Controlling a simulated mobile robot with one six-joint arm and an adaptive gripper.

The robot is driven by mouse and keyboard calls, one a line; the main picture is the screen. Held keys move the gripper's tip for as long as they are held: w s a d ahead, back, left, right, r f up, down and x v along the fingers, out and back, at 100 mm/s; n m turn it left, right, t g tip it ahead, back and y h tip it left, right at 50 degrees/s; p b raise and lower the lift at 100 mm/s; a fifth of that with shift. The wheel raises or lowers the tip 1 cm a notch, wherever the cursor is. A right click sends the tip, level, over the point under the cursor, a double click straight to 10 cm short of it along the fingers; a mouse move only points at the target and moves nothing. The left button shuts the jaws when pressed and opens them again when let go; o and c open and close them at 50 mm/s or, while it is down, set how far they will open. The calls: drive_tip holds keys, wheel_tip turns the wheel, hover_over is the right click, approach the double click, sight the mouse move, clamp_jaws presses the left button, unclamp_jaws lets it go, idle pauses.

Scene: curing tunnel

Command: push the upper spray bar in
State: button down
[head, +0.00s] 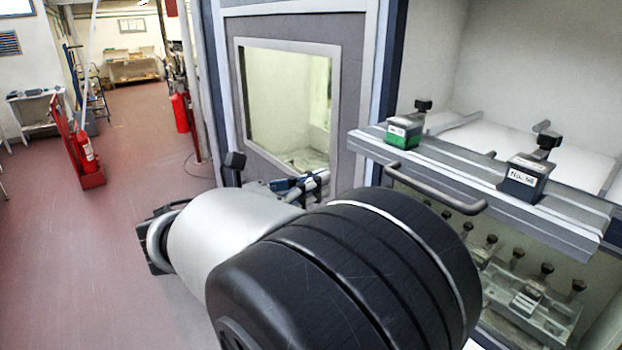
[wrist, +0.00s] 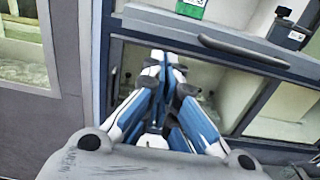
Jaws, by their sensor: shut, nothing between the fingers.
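The upper spray bar (head: 455,172) is a long grey rail across the open bay at the right of the head view, with a dark curved handle (head: 434,187) on its front. It carries a green-labelled block (head: 404,131) and a dark block with a white label (head: 526,177), each with a black knob. In the wrist view the bar (wrist: 150,22) runs across the top, with its handle (wrist: 243,54) right of my fingers. My gripper (wrist: 163,60) is shut and empty, just below the bar; contact cannot be told. In the head view my gripper (head: 318,181) is partly hidden behind my arm.
A lower rail (head: 530,308) with several black knobs sits inside the bay, below the upper bar. A windowed door panel (head: 290,100) stands left of the bay. Red extinguishers (head: 87,152) stand farther left. The red floor (head: 60,270) at left is clear.

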drive_tip(key=x, duration=1)
drive_tip(key=shift+d+p, duration=0.3)
drive_tip(key=shift+p, duration=0.1)
drive_tip(key=shift+w, duration=0.15)
drive_tip(key=p+x, duration=0.2)
drive_tip(key=x, duration=2)
drive_tip(key=shift+p, duration=0.3)
drive_tip(key=shift+a+f, duration=0.1)
